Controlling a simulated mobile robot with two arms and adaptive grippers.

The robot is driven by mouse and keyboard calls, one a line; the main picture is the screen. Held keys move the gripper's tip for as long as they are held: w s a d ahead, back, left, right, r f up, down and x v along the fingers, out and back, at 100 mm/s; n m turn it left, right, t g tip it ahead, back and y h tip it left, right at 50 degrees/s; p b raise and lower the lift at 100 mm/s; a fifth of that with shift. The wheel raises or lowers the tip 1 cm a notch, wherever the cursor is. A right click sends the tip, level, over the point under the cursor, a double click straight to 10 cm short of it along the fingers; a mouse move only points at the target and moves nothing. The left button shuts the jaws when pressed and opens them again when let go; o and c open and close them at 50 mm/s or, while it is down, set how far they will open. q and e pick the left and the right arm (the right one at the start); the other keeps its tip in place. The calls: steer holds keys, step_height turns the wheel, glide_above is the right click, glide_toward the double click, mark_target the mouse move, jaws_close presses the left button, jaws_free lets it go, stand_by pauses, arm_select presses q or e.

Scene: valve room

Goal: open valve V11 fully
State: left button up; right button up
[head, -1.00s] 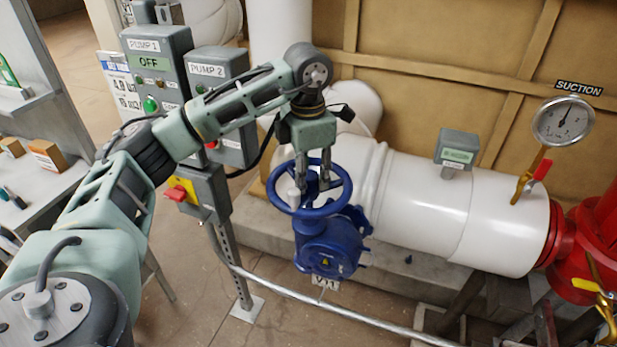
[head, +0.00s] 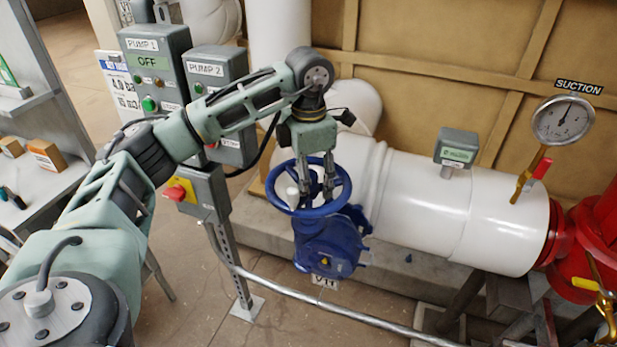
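The blue valve has a round blue handwheel (head: 343,205) on a blue gear body (head: 330,243). My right gripper is not in view.
The Pump 1 box (head: 155,75) and Pump 2 box (head: 218,105) stand behind my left arm, with a yellow and red switch (head: 181,193) below. A white pipe (head: 440,200) runs right to a red fitting. A suction gauge (head: 563,121) stands above it. A metal conduit (head: 340,313) crosses low in front.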

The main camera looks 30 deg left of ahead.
arm_select(q)
steer(key=shift+r+p, duration=2.3)
steer(key=shift+r, duration=1)
steer(key=shift+w, duration=0.1)
step_height(320, 180, up, 6)
steer(key=p, duration=0.4)
